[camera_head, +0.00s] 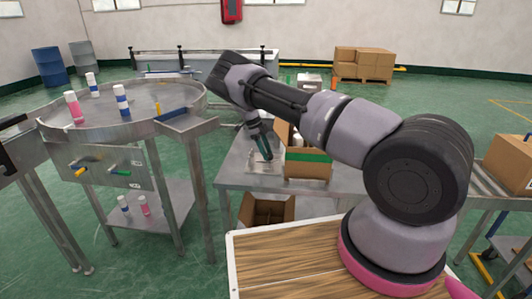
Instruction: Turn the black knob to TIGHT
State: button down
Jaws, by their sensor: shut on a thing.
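My gripper (267,154) points down at the left end of the grey metal bench, in the middle of the view. Its fingers are closed low over a pale plate (256,167) lying on the bench top. The black knob cannot be made out on its own; the fingers cover the spot where they grip, and it appears to be between them. The word TIGHT and the direction the knob points cannot be read at this size.
An open cardboard box with a green band (308,165) stands close right of my gripper. A round metal turntable (145,100) with several bottles is at the left. Another open carton (266,210) sits below the bench. Stacked cartons (364,63) stand at the back.

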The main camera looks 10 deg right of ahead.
jog(key=shift+m, duration=0.3)
jog(key=shift+c, duration=1.3)
grip_release()
jog(key=v, duration=1)
jog(key=shift+w+r, duration=0.2)
jog(key=shift+r, duration=0.15)
